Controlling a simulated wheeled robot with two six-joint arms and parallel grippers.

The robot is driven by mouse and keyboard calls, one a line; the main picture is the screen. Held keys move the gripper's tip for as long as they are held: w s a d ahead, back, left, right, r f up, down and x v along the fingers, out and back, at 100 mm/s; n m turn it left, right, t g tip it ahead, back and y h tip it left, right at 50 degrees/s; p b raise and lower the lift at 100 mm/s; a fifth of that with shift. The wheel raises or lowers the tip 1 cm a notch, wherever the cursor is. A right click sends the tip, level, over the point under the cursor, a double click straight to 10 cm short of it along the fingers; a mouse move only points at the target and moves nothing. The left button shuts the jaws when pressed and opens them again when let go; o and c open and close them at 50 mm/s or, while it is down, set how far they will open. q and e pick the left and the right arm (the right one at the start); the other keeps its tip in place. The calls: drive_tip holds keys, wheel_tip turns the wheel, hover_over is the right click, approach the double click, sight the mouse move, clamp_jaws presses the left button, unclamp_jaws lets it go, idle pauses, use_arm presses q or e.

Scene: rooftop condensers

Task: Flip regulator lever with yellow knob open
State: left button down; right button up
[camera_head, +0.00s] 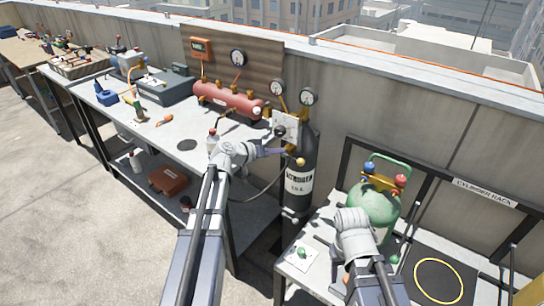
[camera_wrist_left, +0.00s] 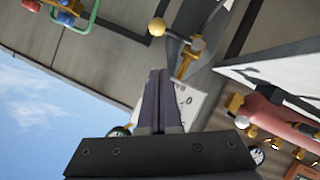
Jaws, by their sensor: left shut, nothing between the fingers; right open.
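The yellow knob (camera_head: 300,161) sits at the end of the regulator lever, beside the neck of the black nitrogen cylinder (camera_head: 299,205). The left wrist view shows the yellow knob (camera_wrist_left: 157,27) and a brass valve part (camera_wrist_left: 187,62) close by. My left gripper (camera_head: 283,151) is shut and empty, just left of the knob. In the left wrist view its dark fingers (camera_wrist_left: 158,78) lie together, a little apart from the knob. A white plate (camera_head: 285,127) is mounted behind the regulator. My right gripper (camera_head: 364,255) is open, low in front of the green tank (camera_head: 374,211).
A red manifold tank (camera_head: 228,100) and gauges (camera_head: 309,96) stand along the wall. The small table (camera_head: 325,238) at right carries the green tank. A cylinder rack frame (camera_head: 430,172) stands behind it.

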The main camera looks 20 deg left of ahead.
sight(292, 158)
use_arm(q)
drive_tip(key=shift+w+d+f+b, duration=1)
drive_tip(key=shift+d+f+b, duration=0.15)
drive_tip(key=shift+f, duration=0.15)
drive_tip(key=shift+w+d+f+b, duration=1)
drive_tip(key=shift+d+f+b, duration=0.15)
drive_tip(key=shift+f, duration=0.15)
drive_tip(key=shift+a, duration=0.1)
